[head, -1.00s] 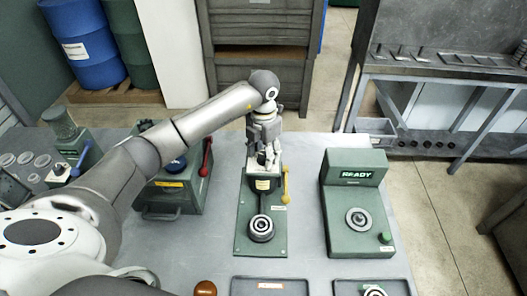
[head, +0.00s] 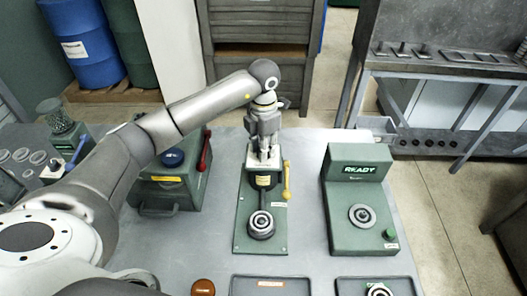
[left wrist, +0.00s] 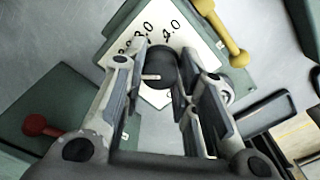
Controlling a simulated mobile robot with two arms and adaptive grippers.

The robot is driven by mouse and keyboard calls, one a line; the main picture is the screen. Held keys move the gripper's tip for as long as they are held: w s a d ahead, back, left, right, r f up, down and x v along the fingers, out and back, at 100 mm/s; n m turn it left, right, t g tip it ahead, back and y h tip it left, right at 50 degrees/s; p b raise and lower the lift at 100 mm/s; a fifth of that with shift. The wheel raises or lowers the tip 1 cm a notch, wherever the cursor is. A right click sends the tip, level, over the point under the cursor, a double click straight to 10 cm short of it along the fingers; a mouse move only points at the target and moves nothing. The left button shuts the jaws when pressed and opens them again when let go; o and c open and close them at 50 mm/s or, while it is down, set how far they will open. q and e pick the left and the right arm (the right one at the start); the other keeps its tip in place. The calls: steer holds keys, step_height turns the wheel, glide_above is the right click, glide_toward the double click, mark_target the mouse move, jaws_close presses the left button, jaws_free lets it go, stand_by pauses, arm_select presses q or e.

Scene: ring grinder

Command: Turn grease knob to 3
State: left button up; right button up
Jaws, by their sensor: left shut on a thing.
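The grease station is a green stand (head: 244,222) with a yellow lever (head: 286,182) on its right side. In the left wrist view its white dial plate (left wrist: 190,38) shows the printed marks "3.0" and "4.0". The dark round grease knob (left wrist: 161,66) sits on this plate, with a pale line on it. My left gripper (head: 264,157) points down over the top of the stand. In the left wrist view its fingers (left wrist: 160,78) are shut on the knob, one on each side. The fingers hide part of the knob and the plate. My right gripper is out of view.
A green box (head: 343,228) with a "READY" display stands to the right. A green unit (head: 170,188) with a red lever (head: 204,150) stands to the left. Dark trays (head: 240,287) lie along the front. Bare table shows between the stand and the READY box.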

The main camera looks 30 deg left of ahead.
arm_select(q)
steer(key=m+b, duration=0.5)
steer(key=m, duration=0.1)
steer(key=shift+f+m+b, duration=0.15)
steer(key=shift+m+b, duration=0.15)
steer(key=shift+b, duration=0.1)
steer(key=m+b, duration=0.2)
steer(key=m, duration=0.2)
steer(key=shift+b, duration=0.4)
steer(key=shift+r+m+b, duration=0.2)
steer(key=shift+m+b, duration=0.3)
steer(key=shift+m, duration=0.6)
steer(key=o, duration=1)
steer(key=shift+o, duration=0.2)
steer(key=shift+r, duration=0.1)
